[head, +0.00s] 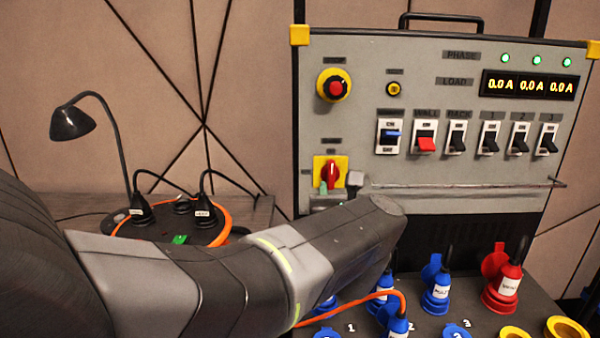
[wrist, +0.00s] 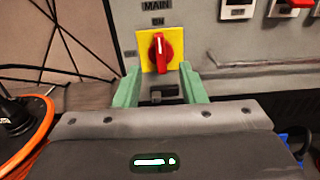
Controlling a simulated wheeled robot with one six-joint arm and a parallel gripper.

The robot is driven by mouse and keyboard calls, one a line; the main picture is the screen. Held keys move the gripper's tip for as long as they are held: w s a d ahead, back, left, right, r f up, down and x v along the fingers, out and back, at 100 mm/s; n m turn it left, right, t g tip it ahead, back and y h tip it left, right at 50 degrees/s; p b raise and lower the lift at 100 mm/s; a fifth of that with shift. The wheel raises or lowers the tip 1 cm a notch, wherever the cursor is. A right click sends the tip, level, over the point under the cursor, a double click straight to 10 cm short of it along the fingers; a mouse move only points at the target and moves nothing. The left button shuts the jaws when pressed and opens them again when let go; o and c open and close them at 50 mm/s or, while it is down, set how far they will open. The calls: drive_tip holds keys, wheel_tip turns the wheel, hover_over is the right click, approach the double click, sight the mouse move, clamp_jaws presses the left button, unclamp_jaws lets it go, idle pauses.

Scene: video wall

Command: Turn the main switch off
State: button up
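The main switch is a red rotary knob on a yellow plate (wrist: 160,52), under the labels MAIN and ON in the wrist view. Its handle stands upright, toward ON. It also shows in the head view (head: 331,170) at the panel's lower left. My gripper (wrist: 160,72) is open, with its two green fingers either side of the plate's lower part and nothing between them. The fingertips look close to the panel; I cannot tell whether they touch it. In the head view my arm hides most of the gripper.
A red stop button (head: 335,87) sits above the switch. A row of rocker switches (head: 457,138) and a display reading 0.0 A (head: 530,86) are to the right. Below are blue plugs (head: 436,285) and a red plug (head: 503,280). An orange-rimmed cable reel (head: 170,219) and black lamp (head: 72,122) are left.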

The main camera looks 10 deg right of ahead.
sight(332, 169)
drive_tip(key=b+x, duration=0.1)
drive_tip(key=x, duration=0.9)
drive_tip(key=shift+w, duration=0.25)
drive_tip(key=shift+c, duration=0.5)
clamp_jaws()
